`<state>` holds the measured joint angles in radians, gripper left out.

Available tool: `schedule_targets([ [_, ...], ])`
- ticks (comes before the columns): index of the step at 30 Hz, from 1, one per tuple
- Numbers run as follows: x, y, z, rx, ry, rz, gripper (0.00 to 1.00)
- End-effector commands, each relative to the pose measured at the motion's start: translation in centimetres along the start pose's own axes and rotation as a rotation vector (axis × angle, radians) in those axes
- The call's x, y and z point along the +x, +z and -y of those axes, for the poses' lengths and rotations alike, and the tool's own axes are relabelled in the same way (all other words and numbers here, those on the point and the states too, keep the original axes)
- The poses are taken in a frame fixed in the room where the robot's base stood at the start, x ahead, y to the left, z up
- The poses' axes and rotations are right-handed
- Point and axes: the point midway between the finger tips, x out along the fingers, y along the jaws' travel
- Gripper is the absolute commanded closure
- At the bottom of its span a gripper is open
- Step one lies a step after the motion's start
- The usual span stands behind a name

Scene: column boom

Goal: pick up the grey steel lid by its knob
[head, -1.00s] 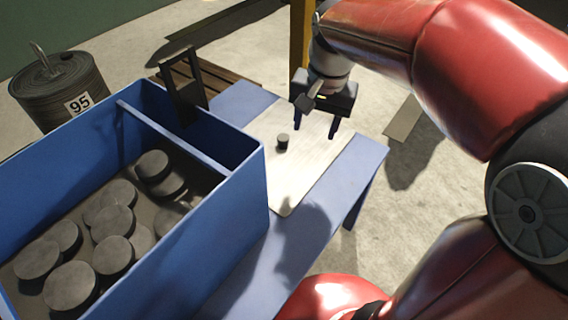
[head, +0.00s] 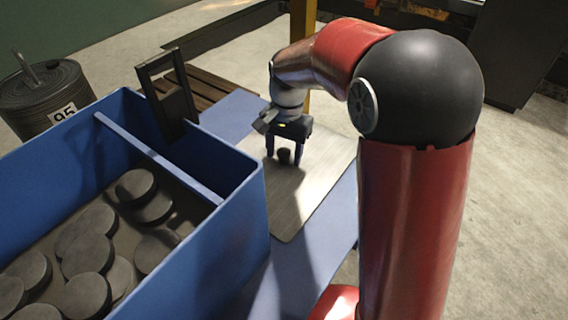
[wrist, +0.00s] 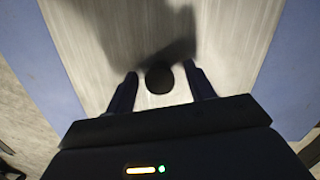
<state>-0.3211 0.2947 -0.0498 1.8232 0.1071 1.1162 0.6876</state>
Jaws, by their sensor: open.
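The grey steel lid (head: 304,199) is a flat brushed plate lying on the blue table, and it fills the middle of the wrist view (wrist: 225,40). Its dark round knob (head: 284,156) stands up from the plate. My gripper (head: 285,163) is over the plate with its fingers pointing down. In the wrist view the knob (wrist: 159,79) shows between the two open fingertips, with a gap on each side. The jaws hold nothing. I cannot tell exactly how far down the knob the fingertips reach.
A blue bin (head: 240,215) with several dark discs (head: 88,254) stands left of the plate. A dark upright frame (head: 169,95) rises at the bin's far edge. A drum marked 95 (head: 45,97) stands at the far left. The blue table (head: 312,262) is clear in front.

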Motion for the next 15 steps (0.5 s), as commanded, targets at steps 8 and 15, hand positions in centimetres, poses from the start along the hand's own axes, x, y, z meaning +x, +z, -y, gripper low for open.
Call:
schedule_targets([
  [8, 0.36, 0.00, -0.01, 0.000, 0.000, 0.000, 0.46],
  [15, 0.35, 0.00, -0.02, 0.000, 0.000, 0.000, 0.78],
])
